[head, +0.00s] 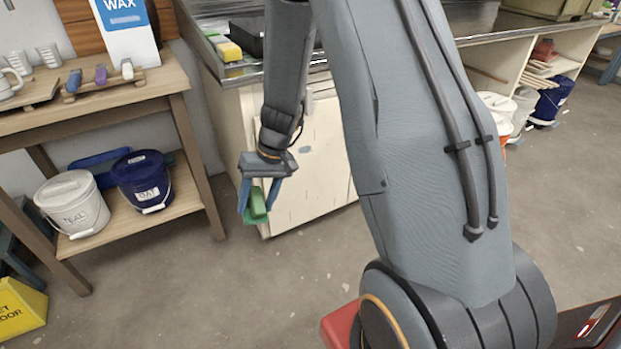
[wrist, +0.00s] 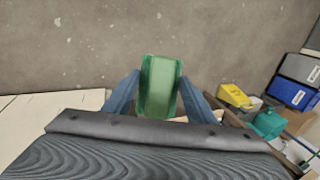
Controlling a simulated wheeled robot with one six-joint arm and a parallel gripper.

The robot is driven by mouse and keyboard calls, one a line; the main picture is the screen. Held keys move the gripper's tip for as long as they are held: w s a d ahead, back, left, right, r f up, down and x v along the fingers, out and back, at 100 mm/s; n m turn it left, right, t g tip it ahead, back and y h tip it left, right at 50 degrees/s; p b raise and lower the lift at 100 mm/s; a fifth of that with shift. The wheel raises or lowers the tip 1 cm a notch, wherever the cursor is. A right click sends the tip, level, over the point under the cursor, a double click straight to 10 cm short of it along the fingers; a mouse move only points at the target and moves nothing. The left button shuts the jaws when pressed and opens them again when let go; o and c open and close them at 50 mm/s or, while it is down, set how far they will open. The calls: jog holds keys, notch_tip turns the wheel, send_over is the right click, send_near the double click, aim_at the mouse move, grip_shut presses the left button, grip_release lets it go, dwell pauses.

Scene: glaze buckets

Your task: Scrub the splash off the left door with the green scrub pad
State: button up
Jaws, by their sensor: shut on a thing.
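My gripper (head: 258,203) is shut on the green scrub pad (head: 257,206), with its blue fingers on either side of it. The pad also shows between the fingers in the wrist view (wrist: 160,88). In the head view the pad hangs in front of the cream cabinet, near its left corner. A cream cabinet door (head: 312,178) shows to the right of my gripper, partly hidden by my arm. I cannot tell whether the pad touches the cabinet.
A wooden bench (head: 190,130) stands left, with a white bucket (head: 73,205) and a dark blue bucket (head: 142,180) on its lower shelf. A yellow floor sign (head: 20,308) is at the lower left. Open floor (head: 200,300) lies in front of the cabinet.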

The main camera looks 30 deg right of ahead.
jog(key=w+d+f+m+t+y+b, duration=0.1)
jog(key=w+d+f+t+y+b, duration=0.1)
jog(key=w+d+f+t+b, duration=0.5)
jog(key=w+d+f+m+t+y+b, duration=0.1)
jog(key=w+d+f+t+b, duration=0.25)
jog(key=w+d, duration=0.55)
jog(key=w+d+f+m+t+h+b, duration=0.2)
jog(key=w+d+m+t+h+b, duration=0.15)
jog(key=d, duration=0.75)
jog(key=shift+y, duration=0.35)
jog(key=shift+w+f+b, duration=0.1)
jog(key=shift+w+b, duration=1)
jog(key=shift+w, duration=1.65)
jog(key=shift+w+b, duration=0.6)
jog(key=shift+w, duration=0.3)
jog(key=shift+d+b, duration=0.8)
jog(key=shift+d, duration=1.05)
jog(key=shift+w+d+b, duration=0.15)
jog(key=shift+d+b, duration=0.85)
jog(key=shift+d, duration=0.75)
